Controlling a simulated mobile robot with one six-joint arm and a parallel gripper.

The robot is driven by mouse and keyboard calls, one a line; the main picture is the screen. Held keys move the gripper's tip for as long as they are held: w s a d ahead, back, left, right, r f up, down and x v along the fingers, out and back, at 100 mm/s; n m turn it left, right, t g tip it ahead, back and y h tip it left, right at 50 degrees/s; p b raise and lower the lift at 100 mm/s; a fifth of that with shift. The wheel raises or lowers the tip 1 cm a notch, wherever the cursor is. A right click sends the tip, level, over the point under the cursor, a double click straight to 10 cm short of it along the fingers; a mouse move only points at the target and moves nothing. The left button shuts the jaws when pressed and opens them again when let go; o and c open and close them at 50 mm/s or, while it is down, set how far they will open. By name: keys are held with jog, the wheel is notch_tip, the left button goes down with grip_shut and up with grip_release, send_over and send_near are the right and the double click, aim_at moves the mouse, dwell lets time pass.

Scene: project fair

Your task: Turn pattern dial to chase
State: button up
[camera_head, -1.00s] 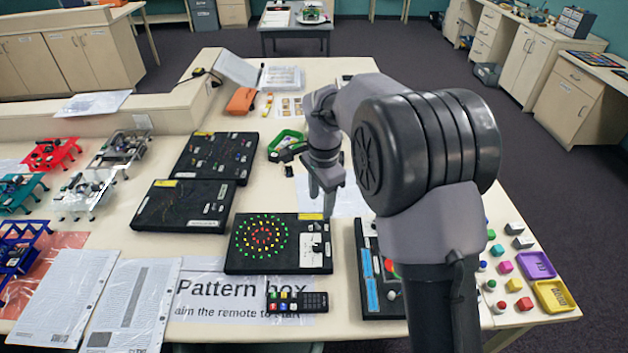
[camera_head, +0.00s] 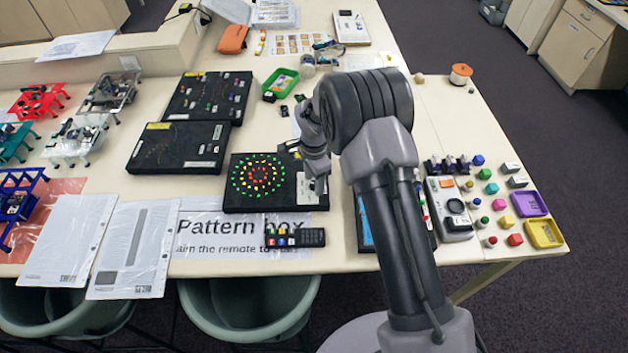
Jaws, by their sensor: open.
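The pattern box (camera_head: 236,198) is a black board lying flat on the table, with rings of green, yellow and red lights at its left. A white panel (camera_head: 306,200) at its right end is where a small dark dial showed earlier; my gripper now covers much of that panel, so the dial and its setting are hidden. My gripper (camera_head: 318,186) points down over the right end of the box, with its fingertips at or just above the white panel. It is open; I cannot tell whether the fingers stand around the dial or touch it.
A black remote (camera_head: 310,237) lies on the "Pattern box" sheet (camera_head: 200,238) in front. Another black board (camera_head: 180,147) lies behind left, and a green tray (camera_head: 281,84) farther back. A blue-edged board (camera_head: 364,225) lies close right, partly behind my arm.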

jog(key=shift+c, duration=0.2)
grip_shut()
jog(key=n+b, duration=0.1)
jog(key=n, duration=0.2)
jog(key=shift+n, duration=0.4)
jog(key=n+b, duration=0.1)
jog(key=n, duration=0.3)
jog(key=shift+n, duration=0.6)
jog(key=shift+o, duration=0.2)
grip_release()
